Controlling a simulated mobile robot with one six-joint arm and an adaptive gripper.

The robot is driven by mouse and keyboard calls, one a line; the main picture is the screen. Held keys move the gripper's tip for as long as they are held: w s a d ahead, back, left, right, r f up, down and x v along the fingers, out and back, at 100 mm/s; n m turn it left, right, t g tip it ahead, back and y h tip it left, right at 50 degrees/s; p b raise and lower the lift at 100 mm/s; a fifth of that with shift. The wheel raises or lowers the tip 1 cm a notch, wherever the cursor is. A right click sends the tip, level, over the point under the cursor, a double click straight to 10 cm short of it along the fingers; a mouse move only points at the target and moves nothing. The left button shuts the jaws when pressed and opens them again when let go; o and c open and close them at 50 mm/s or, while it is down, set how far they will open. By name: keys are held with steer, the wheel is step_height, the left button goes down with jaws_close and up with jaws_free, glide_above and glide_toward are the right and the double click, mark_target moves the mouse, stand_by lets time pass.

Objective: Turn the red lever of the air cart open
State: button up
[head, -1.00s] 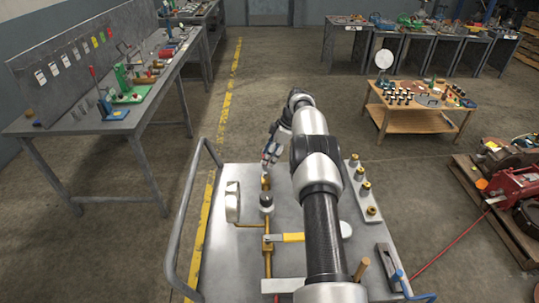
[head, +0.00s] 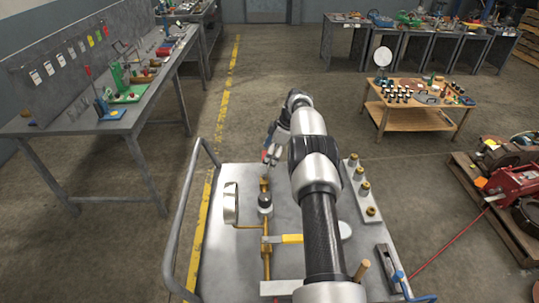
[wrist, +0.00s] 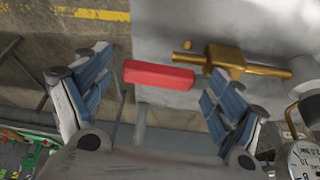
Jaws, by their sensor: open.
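The red lever (wrist: 158,75) shows in the wrist view as a red bar between my gripper's two spread fingers. Its right end lies close to the right finger, and I cannot tell whether they touch. A brass valve (wrist: 232,62) on a brass pipe sits just right of the lever. My gripper (wrist: 155,88) is open. In the head view my gripper (head: 270,156) is over the far edge of the air cart (head: 222,262), near the brass pipe's far end. The lever is too small and covered there to make out clearly.
The cart top carries a gauge (head: 231,205), a yellow-handled valve (head: 291,238) and a row of brass fittings (head: 364,187). A handrail (head: 176,235) runs along its left side. A workbench (head: 105,125) stands left and a wooden table (head: 415,118) right, with open floor between.

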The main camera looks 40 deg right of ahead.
steer(key=shift+r, duration=0.1)
steer(key=v, duration=1.2)
steer(key=shift+c, duration=0.2)
